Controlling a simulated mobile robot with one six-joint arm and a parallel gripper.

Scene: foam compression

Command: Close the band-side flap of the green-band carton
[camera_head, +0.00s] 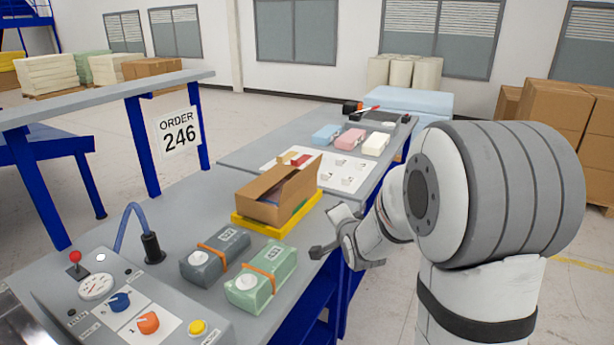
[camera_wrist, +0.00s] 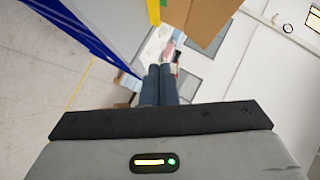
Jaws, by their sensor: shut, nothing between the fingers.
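An open brown cardboard carton (camera_head: 272,208) sits on a yellow base (camera_head: 268,229) near the middle of the bench. A raised flap shows along its top, and its inside is mostly hidden. I cannot make out a green band on it in the head view. My gripper (camera_head: 318,252) is at the bench's right edge, to the right of and nearer than the carton, apart from it. In the wrist view my fingers (camera_wrist: 160,70) are together and empty. The carton (camera_wrist: 205,18) shows there at the top, beyond and to the right of the fingertips, beside a yellow edge (camera_wrist: 153,12).
A grey pack (camera_head: 214,257) and a green pack (camera_head: 262,275), each with an orange strap, lie in front of the carton. A control panel (camera_head: 130,303) is at the near left. Blue, pink and white blocks (camera_head: 350,139) stand farther back. Open floor lies right of the bench.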

